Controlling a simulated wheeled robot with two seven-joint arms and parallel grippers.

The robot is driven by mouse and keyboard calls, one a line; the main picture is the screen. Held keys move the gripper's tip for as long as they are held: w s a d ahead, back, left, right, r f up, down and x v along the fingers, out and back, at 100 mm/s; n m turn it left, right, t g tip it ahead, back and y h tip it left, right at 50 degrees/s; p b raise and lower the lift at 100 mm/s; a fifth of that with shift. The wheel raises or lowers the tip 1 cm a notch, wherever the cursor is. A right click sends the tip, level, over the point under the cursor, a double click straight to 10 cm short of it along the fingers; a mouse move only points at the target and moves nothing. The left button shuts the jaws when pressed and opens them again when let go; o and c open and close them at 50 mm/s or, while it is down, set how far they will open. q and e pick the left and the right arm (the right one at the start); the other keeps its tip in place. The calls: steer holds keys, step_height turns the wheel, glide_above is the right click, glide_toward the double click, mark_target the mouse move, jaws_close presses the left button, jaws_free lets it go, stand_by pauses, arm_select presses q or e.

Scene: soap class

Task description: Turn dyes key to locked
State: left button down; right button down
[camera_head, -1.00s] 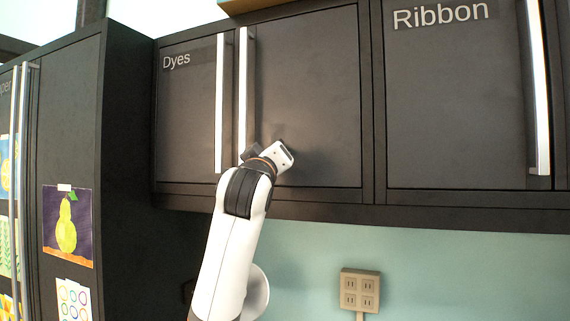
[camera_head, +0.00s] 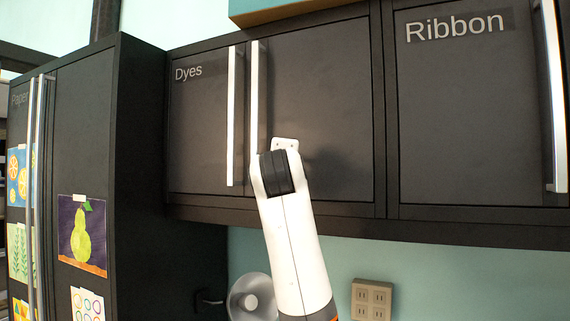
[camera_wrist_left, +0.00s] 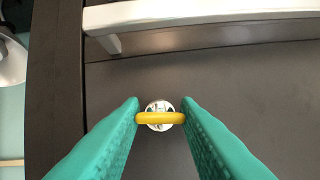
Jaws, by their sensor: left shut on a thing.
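The dyes key (camera_wrist_left: 160,118) has a yellow bow and stands in a round silver lock (camera_wrist_left: 161,106) on the dark cabinet door. In the left wrist view its bow lies level across the picture. My left gripper (camera_wrist_left: 161,115) has teal fingers, one on each side of the bow, and is shut on it. In the head view my left wrist (camera_head: 282,146) is at the lower part of the right-hand door (camera_head: 325,95) of the Dyes cabinet (camera_head: 200,120). My arm hides the key and fingertips there. My right gripper is not in view.
Both Dyes doors look closed, with white upright handles (camera_head: 254,95) side by side. A Ribbon cabinet (camera_head: 470,110) is at the right, and a tall dark cabinet with pictures (camera_head: 82,235) at the left. A socket plate (camera_head: 372,299) is on the teal wall below.

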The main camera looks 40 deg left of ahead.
arm_select(q)
steer(key=shift+r+n+p, duration=0.1)
steer(key=shift+n+p, duration=0.2)
steer(key=shift+n, duration=0.3)
steer(key=c, duration=1.1)
jaws_free()
steer(key=shift+a, duration=0.15)
steer(key=b+v, duration=0.1)
steer(key=v, duration=0.3)
steer(key=b+v, duration=0.1)
steer(key=v, duration=0.3)
steer(key=b+v, duration=0.2)
steer(key=v, duration=0.2)
steer(key=shift+r, duration=0.25)
